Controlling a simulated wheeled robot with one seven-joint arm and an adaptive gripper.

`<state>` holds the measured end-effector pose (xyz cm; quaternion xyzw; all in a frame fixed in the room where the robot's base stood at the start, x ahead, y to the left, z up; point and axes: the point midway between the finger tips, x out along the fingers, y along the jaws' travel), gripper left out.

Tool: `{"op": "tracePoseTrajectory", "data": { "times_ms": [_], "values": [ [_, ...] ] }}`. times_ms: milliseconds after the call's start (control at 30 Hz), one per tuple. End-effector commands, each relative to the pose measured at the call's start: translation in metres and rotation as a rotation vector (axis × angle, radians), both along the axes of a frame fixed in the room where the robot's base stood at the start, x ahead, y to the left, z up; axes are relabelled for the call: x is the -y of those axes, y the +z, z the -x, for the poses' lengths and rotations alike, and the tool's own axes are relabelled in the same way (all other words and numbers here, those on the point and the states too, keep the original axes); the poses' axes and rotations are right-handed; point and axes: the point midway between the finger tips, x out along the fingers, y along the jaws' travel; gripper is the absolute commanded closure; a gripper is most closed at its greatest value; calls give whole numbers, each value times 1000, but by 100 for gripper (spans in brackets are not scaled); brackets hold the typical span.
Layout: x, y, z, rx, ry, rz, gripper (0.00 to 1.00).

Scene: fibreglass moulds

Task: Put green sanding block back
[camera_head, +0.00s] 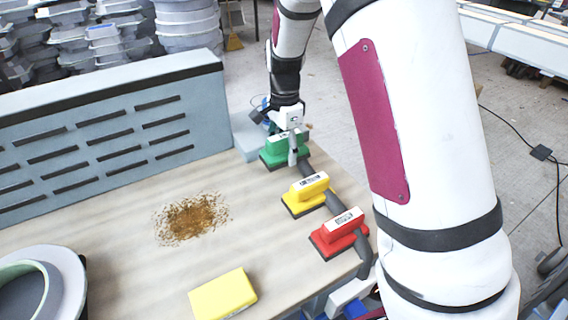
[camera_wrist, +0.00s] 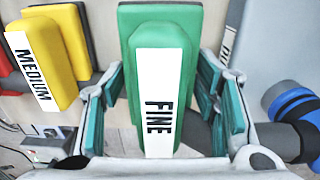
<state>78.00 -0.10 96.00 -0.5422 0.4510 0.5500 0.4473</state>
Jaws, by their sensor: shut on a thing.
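The green sanding block (camera_head: 275,155) is at the far end of the row along the table's right edge. In the wrist view the green block (camera_wrist: 193,25) fills the middle, with a white label reading FINE. My gripper (camera_head: 292,142) is at the block from above, and in the wrist view my gripper (camera_wrist: 172,100) has its teal-padded fingers on both sides of it, shut on it. The block sits in line with the yellow and red blocks, at the dark rail (camera_head: 332,202). Whether its underside touches the table or rail is hidden.
The yellow MEDIUM block (camera_head: 308,190) and the red block (camera_head: 340,230) stand nearby in the row. A yellow sponge-like block (camera_head: 223,293) lies at the front. Brown dust (camera_head: 192,218) covers the middle. A slotted grey-blue panel (camera_head: 110,130) bounds the back. A round mould (camera_head: 45,285) is at left.

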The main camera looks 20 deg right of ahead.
Motion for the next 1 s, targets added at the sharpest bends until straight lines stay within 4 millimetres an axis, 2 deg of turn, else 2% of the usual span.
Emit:
{"op": "tracePoseTrajectory", "data": {
  "times_ms": [233, 433, 833, 867, 900, 933, 1000],
  "values": [
    [0, -19, 0, 0, 0, -1, 71],
    [0, -45, 0, 0, 1, 0, 71],
    [0, -51, -1, 2, 2, 0, 71],
    [0, -50, -1, 2, 2, 0, 39],
    [0, -50, -1, 2, 2, 0, 30],
    [0, -50, -1, 2, 2, 0, 25],
    [0, -50, -1, 2, 2, 0, 25]
  ]
}}
